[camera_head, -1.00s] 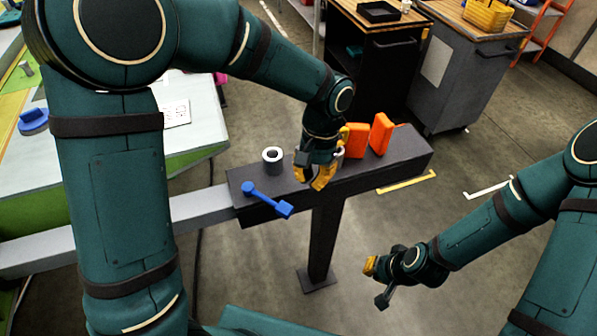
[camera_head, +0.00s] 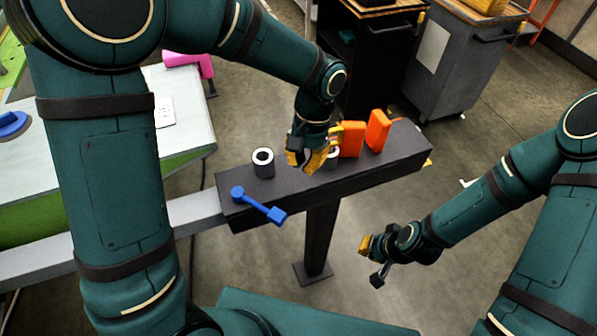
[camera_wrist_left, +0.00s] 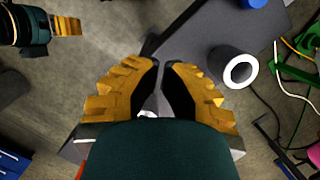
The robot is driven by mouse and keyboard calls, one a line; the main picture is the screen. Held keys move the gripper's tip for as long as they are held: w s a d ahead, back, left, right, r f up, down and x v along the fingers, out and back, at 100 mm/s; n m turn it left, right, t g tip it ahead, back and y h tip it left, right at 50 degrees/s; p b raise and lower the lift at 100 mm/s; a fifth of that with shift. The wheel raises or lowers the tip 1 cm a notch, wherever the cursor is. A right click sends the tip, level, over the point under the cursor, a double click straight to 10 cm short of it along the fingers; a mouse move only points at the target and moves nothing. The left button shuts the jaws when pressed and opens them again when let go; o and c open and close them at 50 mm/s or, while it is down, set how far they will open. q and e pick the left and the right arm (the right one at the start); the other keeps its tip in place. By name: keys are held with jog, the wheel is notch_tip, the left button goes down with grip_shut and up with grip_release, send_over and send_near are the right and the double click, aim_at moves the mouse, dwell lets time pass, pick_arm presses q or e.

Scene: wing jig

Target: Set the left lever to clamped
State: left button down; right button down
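A blue lever (camera_head: 258,205) lies at the left end of the dark beam (camera_head: 395,155). Its round knob points to the left and its square end is at the beam's front edge. A bit of blue, likely the lever, shows at the top of the left wrist view (camera_wrist_left: 256,3). My left gripper (camera_head: 306,161) is over the beam, right of the lever and apart from it. In the wrist view its fingertips (camera_wrist_left: 164,64) are close together with a narrow gap and nothing seen held. My right gripper (camera_head: 371,262) is open and empty in front of the beam.
A dark cylinder with a white top (camera_head: 263,164) stands between the lever and my left gripper. A second pale ring is partly hidden behind that gripper. Orange blocks (camera_head: 350,139) (camera_head: 377,131) stand further right. A pale table (camera_head: 185,125) is at the left; carts stand behind.

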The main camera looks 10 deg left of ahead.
aim_at(299, 189)
pick_arm(q)
jog(key=b+x, duration=0.1)
jog(key=x, duration=0.7)
jog(key=shift+s+f, duration=0.1)
jog(key=shift+f, duration=0.05)
jog(key=shift+s+a, duration=0.3)
jog(key=shift+s, duration=0.65)
jog(key=shift+s+a, duration=0.3)
jog(key=shift+s, duration=0.6)
pick_arm(e)
jog(key=shift+f, duration=0.45)
jog(key=shift+s, duration=0.1)
